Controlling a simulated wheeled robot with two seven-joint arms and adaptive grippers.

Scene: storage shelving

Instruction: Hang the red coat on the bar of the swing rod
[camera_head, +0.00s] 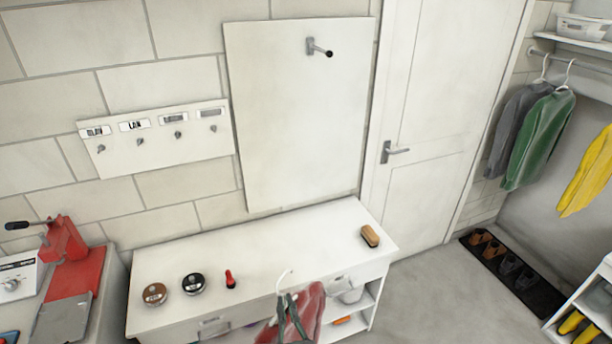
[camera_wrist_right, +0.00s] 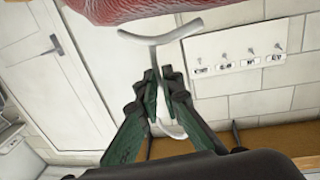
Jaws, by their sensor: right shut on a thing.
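The red coat (camera_head: 308,312) hangs on a white hanger at the bottom of the head view, in front of the white bench. In the right wrist view the red coat (camera_wrist_right: 150,9) fills the top edge, beside the white hanger (camera_wrist_right: 160,37). My right gripper (camera_head: 286,302) is shut on the hanger; its green-black fingers (camera_wrist_right: 158,80) also show in the wrist view. The swing rod (camera_head: 320,48), a short metal bar with a dark tip, sticks out from the white wall panel, above and apart from the coat. My left gripper is out of view.
The white bench (camera_head: 250,265) carries round tins, a small red item and a brush (camera_head: 370,236). A hook board (camera_head: 155,138) is on the wall. At right, grey, green (camera_head: 540,138) and yellow coats hang from a rail. The space before the panel is clear.

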